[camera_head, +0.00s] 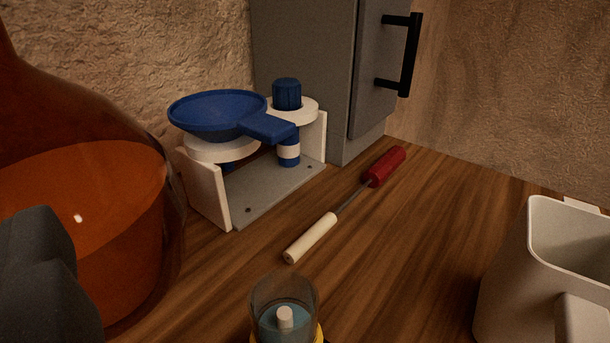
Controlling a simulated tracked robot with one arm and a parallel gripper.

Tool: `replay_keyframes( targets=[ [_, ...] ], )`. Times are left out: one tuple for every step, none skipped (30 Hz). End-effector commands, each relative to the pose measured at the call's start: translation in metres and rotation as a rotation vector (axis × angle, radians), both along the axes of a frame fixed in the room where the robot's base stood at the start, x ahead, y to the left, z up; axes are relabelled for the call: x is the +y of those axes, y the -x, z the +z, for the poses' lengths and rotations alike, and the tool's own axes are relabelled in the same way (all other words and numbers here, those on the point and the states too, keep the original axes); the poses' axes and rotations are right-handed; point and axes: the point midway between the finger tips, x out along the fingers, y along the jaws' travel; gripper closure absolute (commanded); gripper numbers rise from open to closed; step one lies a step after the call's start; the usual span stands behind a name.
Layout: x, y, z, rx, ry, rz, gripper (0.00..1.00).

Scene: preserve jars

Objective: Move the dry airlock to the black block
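A clear cylindrical cup with a white stem, blue-grey contents and a yellow lower rim, which looks like an airlock (284,311), stands at the bottom centre, cut off by the picture's edge. Its contents look like liquid, so I cannot tell that it is the dry one. No other airlock and no clear black block show. A dark grey faceted shape fills the lower left corner in front of the amber vessel. It may be part of my gripper (36,272); its fingertips and opening cannot be made out, and I see nothing held.
A large amber vessel (110,210) stands at left. Behind is a white-and-grey stand (208,190) with a blue funnel (215,112). A red-and-cream rod tool (312,238) lies mid-table. A grey cabinet (310,60) is behind; a white container (520,260) stands right.

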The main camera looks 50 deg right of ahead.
Motion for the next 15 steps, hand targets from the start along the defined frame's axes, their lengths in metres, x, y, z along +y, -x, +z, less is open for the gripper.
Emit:
replay_keyframes(
  targets=[
    [-0.0051,0.003,-0.0009,-0.002,-0.001,-0.006,0.82],
    [-0.0065,0.0038,-0.0008,-0.002,-0.001,-0.007,0.82],
    [-0.007,0.0041,-0.0007,-0.001,-0.001,-0.007,0.82],
    [-0.0067,0.0039,-0.0005,-0.001,-0.001,-0.006,0.82],
    [-0.006,0.0034,-0.0004,-0.001,-0.001,-0.004,0.82],
    [-0.0046,0.0024,-0.0003,0.0,-0.001,-0.001,0.82],
    [-0.0035,0.0016,-0.0003,0.0,-0.001,0.001,0.82],
    [-0.0024,0.0009,-0.0001,0.0,-0.001,0.002,0.82],
    [-0.0011,0.0,-0.0002,0.0,-0.001,0.005,0.82],
    [-0.0004,-0.0005,-0.0002,0.0,-0.001,0.006,0.82],
    [0.0002,-0.0011,-0.0003,0.0,-0.001,0.007,0.82],
    [0.0009,-0.0016,-0.0003,0.0,-0.001,0.008,0.82],
    [0.0013,-0.002,-0.0005,0.0,-0.001,0.009,0.82],
    [0.0017,-0.0021,-0.0005,0.0,-0.001,0.009,0.82],
    [0.0021,-0.0018,-0.0006,0.001,-0.001,0.01,0.82]
  ],
)
